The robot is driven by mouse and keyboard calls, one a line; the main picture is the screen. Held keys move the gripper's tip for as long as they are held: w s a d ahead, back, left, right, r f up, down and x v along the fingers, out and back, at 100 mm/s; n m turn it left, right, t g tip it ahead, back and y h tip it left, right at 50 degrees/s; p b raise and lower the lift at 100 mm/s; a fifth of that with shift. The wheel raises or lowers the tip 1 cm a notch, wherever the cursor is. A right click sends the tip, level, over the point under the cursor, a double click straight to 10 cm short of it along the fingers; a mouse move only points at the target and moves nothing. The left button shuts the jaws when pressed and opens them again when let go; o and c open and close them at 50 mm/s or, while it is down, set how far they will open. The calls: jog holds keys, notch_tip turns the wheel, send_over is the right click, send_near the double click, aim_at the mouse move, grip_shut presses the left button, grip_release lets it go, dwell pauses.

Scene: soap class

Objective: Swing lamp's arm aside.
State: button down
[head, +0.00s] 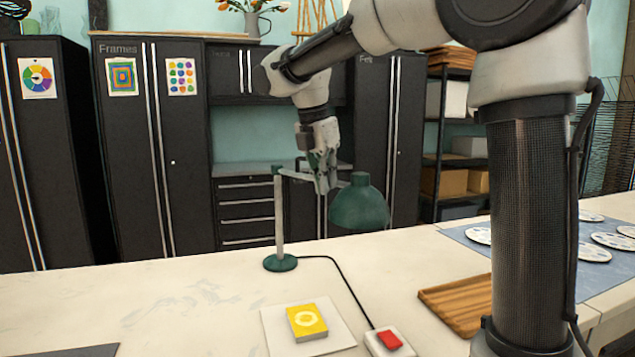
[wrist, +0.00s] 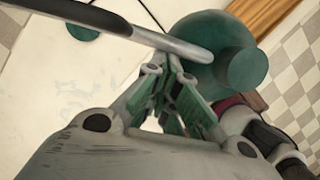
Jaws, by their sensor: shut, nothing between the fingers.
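The green desk lamp stands on the white table, with a round base (head: 281,263), an upright grey post (head: 279,225) and a domed green shade (head: 358,208). Its thin arm (head: 294,175) runs from the post top right toward the shade, partly hidden by my gripper. My gripper (head: 324,186) is shut and empty, pointing down at the arm between post and shade. In the wrist view, the grey arm (wrist: 120,22) passes just beyond my fingertips (wrist: 168,65), and the shade (wrist: 208,75) lies to their right. I cannot tell whether the fingers touch the arm.
A yellow box (head: 307,322) lies on a white sheet in front of the lamp. A red-topped switch (head: 390,341) joins the lamp by a black cord (head: 345,280). A wooden board (head: 455,305) lies to the right. The table left of the lamp is mostly clear.

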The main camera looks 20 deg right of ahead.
jog(key=w+d+n+t, duration=0.1)
jog(key=w+d+n, duration=0.2)
jog(key=w+d, duration=1.3)
jog(key=shift+w+n, duration=0.3)
jog(key=shift+w, duration=1.15)
jog(key=shift+d, duration=0.1)
